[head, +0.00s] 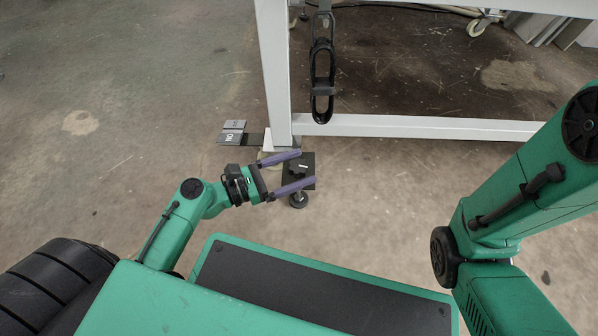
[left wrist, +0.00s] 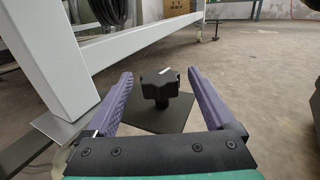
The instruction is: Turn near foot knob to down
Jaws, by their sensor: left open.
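The near foot knob (left wrist: 160,86) is a black lobed knob with a small white mark on top, standing on a dark plate (left wrist: 172,117) in the left wrist view. In the head view the knob (head: 298,168) shows small and dark on its plate beside the white frame's leg. My left gripper (head: 304,168) is open, its purple fingers on either side of the knob with gaps visible. In the left wrist view the fingertips (left wrist: 159,74) also flank the knob. My right gripper is not in view.
The white frame's leg (head: 274,75) and low crossbar (head: 420,127) stand just beyond the knob. A grey pedal (head: 232,132) marked NO lies on the floor left of the leg. A black looped part (head: 322,70) hangs above the crossbar. Concrete floor is open at left.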

